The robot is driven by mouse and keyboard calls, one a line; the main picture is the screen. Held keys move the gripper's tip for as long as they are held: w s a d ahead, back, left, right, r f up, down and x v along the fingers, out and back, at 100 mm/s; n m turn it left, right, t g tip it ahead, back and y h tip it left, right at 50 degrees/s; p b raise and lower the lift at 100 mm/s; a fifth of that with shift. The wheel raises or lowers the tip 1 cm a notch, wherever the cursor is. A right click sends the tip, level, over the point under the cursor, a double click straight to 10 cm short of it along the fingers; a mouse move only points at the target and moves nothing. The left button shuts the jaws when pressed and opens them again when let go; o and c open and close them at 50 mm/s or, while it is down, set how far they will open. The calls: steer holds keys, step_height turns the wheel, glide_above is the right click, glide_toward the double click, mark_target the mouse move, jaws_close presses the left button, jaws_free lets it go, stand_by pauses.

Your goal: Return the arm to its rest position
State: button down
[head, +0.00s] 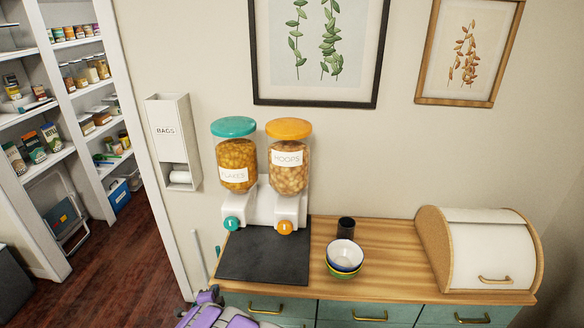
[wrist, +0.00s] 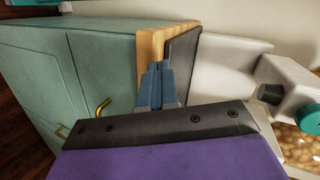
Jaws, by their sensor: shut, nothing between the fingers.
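My gripper (wrist: 157,82) shows in the wrist view as two blue-grey fingers pressed together, with nothing between them. In that view the fingers point toward the edge of the wooden counter (wrist: 150,42) and the dark mat (wrist: 182,55). I cannot tell whether they touch either. In the head view, part of my purple arm (head: 216,318) shows at the bottom edge, in front of the counter's left end. I cannot make out the fingers clearly there.
A cereal dispenser (head: 263,208) with teal and orange lids stands on the counter (head: 395,255) behind the dark mat (head: 262,262). Stacked bowls (head: 345,254), a dark cup (head: 346,227) and a bread box (head: 485,235) stand to the right. Pantry shelves (head: 100,85) are at left.

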steer(key=w+d+r+n+g, duration=0.1)
steer(key=w+d+r+n, duration=0.1)
steer(key=d+r, duration=0.4)
steer(key=w+d+r+n+g, duration=0.2)
steer(key=w+d+r+n, duration=0.15)
steer(key=r, duration=0.45)
steer(key=s+d+r+n+g+b, duration=0.1)
steer(key=s+d+r+g, duration=0.1)
steer(key=s+d+r, duration=0.4)
steer(key=s+d+r+n+g, duration=0.2)
steer(key=s+d+r, duration=0.15)
steer(key=d, duration=0.35)
steer(key=s+d+r+n+g, duration=0.2)
steer(key=s+d, duration=0.4)
steer(key=s, duration=0.8)
steer(key=s+d+r+n+g+b, duration=0.1)
steer(key=s+d, duration=0.5)
steer(key=s, duration=0.8)
steer(key=s+d+r+n+g+h, duration=0.1)
steer(key=s+d+r+n+g, duration=0.2)
steer(key=s, duration=1.1)
steer(key=d+r+g, duration=0.1)
steer(key=d+g, duration=0.1)
steer(key=d, duration=0.1)
steer(key=shift+s+d+r+n, duration=0.2)
steer(key=shift+d+r+n, duration=0.15)
